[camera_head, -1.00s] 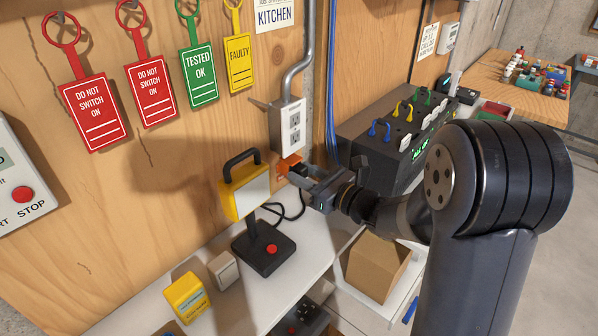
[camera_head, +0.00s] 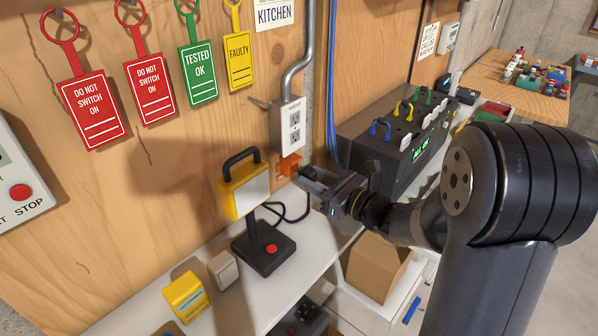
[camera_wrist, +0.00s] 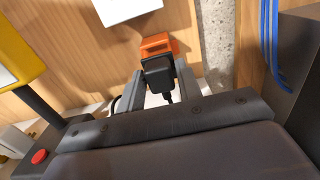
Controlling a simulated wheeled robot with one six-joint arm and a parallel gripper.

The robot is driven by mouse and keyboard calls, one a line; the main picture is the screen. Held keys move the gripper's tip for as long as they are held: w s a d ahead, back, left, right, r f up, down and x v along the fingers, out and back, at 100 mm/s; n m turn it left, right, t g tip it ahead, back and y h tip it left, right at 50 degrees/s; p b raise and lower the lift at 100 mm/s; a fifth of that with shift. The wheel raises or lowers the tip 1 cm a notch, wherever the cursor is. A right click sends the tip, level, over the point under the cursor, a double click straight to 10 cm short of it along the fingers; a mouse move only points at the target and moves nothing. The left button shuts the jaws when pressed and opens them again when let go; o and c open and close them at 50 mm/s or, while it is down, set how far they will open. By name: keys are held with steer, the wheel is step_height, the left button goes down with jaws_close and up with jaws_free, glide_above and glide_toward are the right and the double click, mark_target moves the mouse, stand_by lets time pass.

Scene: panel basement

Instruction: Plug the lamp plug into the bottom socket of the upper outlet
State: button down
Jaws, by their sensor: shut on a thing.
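The upper outlet (camera_head: 292,126) is a white box on the wooden wall with two sockets, one above the other. An orange socket piece (camera_head: 289,165) sits just below it; it also shows in the wrist view (camera_wrist: 158,43). My gripper (camera_head: 304,177) is below and right of the upper outlet, beside the orange piece. In the wrist view it is shut on the black lamp plug (camera_wrist: 159,77), which overlaps the orange piece; I cannot tell whether they touch. The yellow lamp (camera_head: 246,190) stands at left on a black base with a red button. Its black cable runs behind it.
A conduit (camera_head: 308,50) rises from the outlet, with blue cables (camera_head: 331,90) to its right. A dark power unit (camera_head: 400,140) stands right of my gripper. A yellow box (camera_head: 186,297), a small beige block (camera_head: 223,270) and a cardboard box (camera_head: 377,268) are below.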

mark_target(315, 178)
steer(key=shift+v, duration=1.65)
